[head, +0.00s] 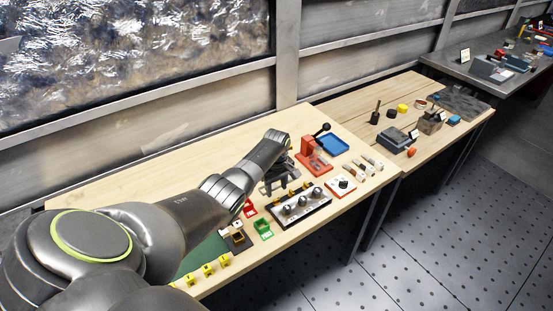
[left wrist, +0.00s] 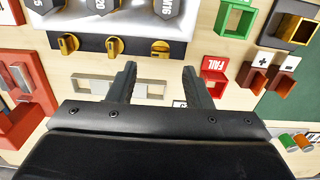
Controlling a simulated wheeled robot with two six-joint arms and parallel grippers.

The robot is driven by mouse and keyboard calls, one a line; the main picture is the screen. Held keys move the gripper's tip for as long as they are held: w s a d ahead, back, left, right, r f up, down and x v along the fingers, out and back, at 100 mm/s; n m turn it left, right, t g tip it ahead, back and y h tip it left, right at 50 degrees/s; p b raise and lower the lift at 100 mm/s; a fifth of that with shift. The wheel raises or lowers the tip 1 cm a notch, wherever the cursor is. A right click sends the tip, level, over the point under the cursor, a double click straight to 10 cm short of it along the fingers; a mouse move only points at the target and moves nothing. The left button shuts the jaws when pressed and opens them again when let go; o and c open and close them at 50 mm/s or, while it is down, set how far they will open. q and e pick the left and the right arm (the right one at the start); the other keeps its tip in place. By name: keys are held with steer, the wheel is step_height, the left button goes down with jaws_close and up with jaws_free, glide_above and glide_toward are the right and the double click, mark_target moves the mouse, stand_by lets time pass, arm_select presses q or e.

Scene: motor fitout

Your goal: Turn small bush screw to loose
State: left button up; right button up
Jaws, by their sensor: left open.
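A dark block with several round dark pieces and a white front strip (head: 306,208) lies on the near part of the bench. I cannot tell which, if any, is the small bush screw. My left gripper (head: 277,184) is open and empty; its fingers (left wrist: 160,84) point toward the strip, over a pale slotted plate (left wrist: 148,89). My right gripper is out of view.
A red press (head: 312,157) and a blue tray (head: 333,144) stand farther along the bench. A second bench holds dark blocks.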

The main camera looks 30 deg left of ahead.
mark_target(277, 199)
arm_select(q)
step_height(277, 199, up, 12)
steer(key=b, duration=0.1)
steer(key=shift+r, duration=0.15)
stand_by(0.6)
